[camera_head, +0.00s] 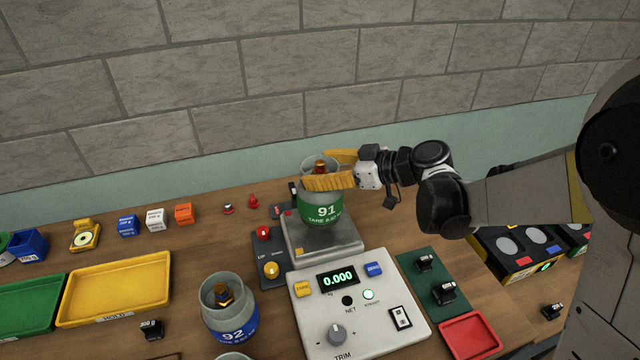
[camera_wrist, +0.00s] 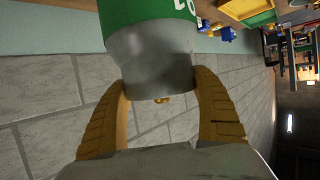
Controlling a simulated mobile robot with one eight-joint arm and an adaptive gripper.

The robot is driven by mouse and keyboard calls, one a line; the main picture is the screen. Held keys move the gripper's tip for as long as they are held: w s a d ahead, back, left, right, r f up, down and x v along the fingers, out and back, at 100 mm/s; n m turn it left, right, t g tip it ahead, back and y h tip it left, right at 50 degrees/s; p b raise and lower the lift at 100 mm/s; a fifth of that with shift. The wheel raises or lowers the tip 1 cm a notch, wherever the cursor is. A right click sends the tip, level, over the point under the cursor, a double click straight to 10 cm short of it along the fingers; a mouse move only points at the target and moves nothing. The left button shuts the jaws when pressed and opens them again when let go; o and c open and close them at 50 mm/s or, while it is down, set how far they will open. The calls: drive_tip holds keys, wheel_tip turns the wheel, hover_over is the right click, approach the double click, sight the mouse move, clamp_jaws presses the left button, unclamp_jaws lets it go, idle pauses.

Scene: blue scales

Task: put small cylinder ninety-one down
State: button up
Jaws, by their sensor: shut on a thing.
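The small cylinder 91 (camera_head: 322,213) is grey with a green band marked "91" and stands upright in my gripper. My gripper (camera_head: 328,170) has its yellow fingers shut around the cylinder's grey collar. In the wrist view the cylinder (camera_wrist: 152,60) also shows between the two fingers (camera_wrist: 160,105). The cylinder is over the grey scale plate (camera_head: 345,243), and its base looks very near the plate. I cannot tell whether it touches. The console display (camera_head: 338,279) reads 0.000.
Cylinder 92 (camera_head: 232,312), with a blue band, stands at the front left. A yellow tray (camera_head: 115,290) and a green tray (camera_head: 30,306) lie at the left. A dark panel (camera_head: 266,262) with red and yellow knobs adjoins the plate. A red tray (camera_head: 470,336) is at the right front.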

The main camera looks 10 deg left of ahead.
drive_tip(key=shift+f+b, duration=0.55)
drive_tip(key=shift+f, duration=1.3)
drive_tip(key=shift+f, duration=0.2)
drive_tip(key=o, duration=1.4)
drive_tip(key=shift+o, duration=0.2)
